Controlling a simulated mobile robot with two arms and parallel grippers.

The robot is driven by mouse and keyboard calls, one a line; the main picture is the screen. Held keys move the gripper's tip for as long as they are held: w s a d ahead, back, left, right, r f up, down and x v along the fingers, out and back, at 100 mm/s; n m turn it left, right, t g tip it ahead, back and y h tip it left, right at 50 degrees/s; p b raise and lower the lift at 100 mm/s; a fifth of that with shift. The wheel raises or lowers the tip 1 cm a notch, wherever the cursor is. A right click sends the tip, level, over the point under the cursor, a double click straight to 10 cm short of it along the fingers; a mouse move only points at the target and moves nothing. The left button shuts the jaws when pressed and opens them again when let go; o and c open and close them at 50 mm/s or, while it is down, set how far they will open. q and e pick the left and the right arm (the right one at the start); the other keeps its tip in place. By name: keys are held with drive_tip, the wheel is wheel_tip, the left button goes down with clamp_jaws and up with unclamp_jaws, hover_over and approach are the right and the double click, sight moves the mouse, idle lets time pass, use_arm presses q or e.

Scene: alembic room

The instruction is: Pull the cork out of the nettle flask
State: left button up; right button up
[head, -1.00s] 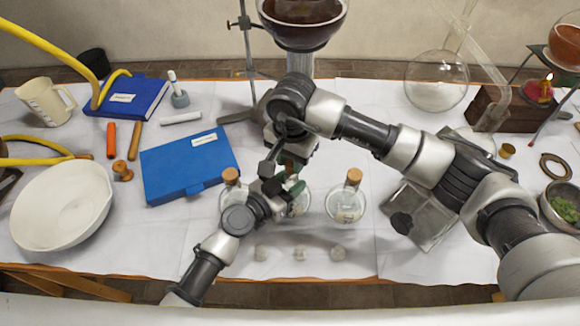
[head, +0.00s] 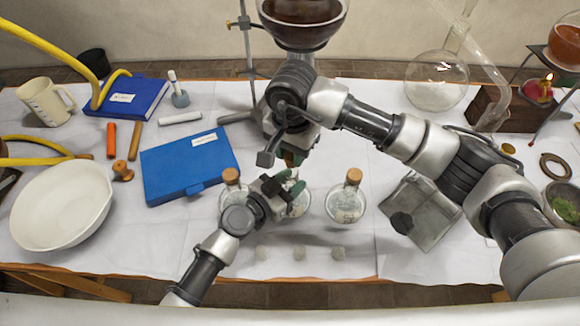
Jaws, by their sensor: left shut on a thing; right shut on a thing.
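Three round glass flasks stand in a row at the table's front middle. The left flask (head: 231,204) and the right flask (head: 346,204) have corks in their necks. The middle flask (head: 299,204) is partly hidden by my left gripper (head: 291,182), which is shut on it near the neck. My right gripper (head: 281,158) is just above and behind, shut on a small brown thing (head: 291,157), which looks like the middle flask's cork; the fingers mostly hide it. I cannot read the flask labels, and cannot see clearly whether cork and neck touch.
Three small pale balls (head: 299,254) lie in front of the flasks. A blue case (head: 189,167) lies to the left, near a white bowl (head: 61,207). A big dark-liquid vessel (head: 303,22) stands behind my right gripper.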

use_arm(q)
drive_tip(key=shift+s+f, duration=0.2)
drive_tip(key=shift+f, duration=0.4)
drive_tip(key=o, duration=0.8)
drive_tip(key=shift+c, duration=0.2)
drive_tip(key=shift+o, duration=0.8)
drive_tip(key=shift+w+a, duration=0.1)
use_arm(e)
drive_tip(key=shift+f, duration=0.1)
use_arm(q)
drive_tip(key=shift+w+r, duration=0.1)
drive_tip(key=shift+r, duration=0.1)
